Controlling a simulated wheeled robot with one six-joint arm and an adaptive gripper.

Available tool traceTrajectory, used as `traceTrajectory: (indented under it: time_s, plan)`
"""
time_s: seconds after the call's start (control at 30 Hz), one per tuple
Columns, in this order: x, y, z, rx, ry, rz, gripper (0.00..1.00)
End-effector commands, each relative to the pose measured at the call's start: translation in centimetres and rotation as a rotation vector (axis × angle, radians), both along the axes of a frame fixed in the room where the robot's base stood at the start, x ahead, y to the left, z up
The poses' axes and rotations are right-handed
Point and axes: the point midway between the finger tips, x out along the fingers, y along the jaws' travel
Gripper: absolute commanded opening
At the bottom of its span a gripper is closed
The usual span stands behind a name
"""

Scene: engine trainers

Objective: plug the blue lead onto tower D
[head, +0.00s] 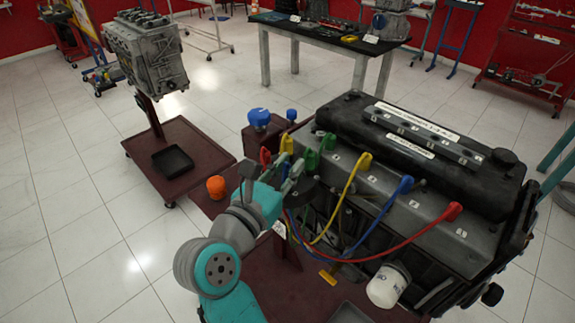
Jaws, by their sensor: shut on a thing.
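My gripper (291,168) is shut, pointing away from me over the dark distributor cap (308,193) at the engine's near left end. The blue lead (375,232) runs from a blue boot (406,184) on the engine's top, sags down, and rises back to my gripper. Its held end is hidden by the fingers. A red boot (265,157), a yellow boot (286,143) and a green boot (310,160) stand around my fingertips. Tower letters are too small to read, so I cannot tell which is D or whether the held end touches a tower.
The yellow lead (338,211) and red lead (408,239) loop close to the blue one. A blue-capped reservoir (258,137) and an orange cap (216,187) are close by. A second engine (147,50) stands on a trolley at left.

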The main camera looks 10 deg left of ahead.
Motion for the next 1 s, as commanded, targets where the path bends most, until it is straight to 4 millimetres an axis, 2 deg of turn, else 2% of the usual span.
traceTrajectory:
  time_s: [0.1, 0.13, 0.23, 0.53, 0.67, 0.77, 1.0]
  plan:
    - [0.0, 0.0, 0.0, 0.0, 0.0, 0.0, 0.0]
    - [0.0, 0.0, 0.0, 0.0, 0.0, 0.0, 0.27]
    - [0.0, 0.0, 0.0, 0.0, 0.0, 0.0, 0.51]
    - [-0.1, 0.0, 0.0, 0.0, 0.0, 0.0, 0.51]
    - [-0.8, 0.4, 0.0, 0.0, -0.001, 0.002, 0.51]
    - [-2.0, 1.0, 0.0, 0.0, 0.0, 0.004, 0.51]
    - [-6.5, 2.9, 0.0, 0.0, 0.0, 0.005, 0.51]
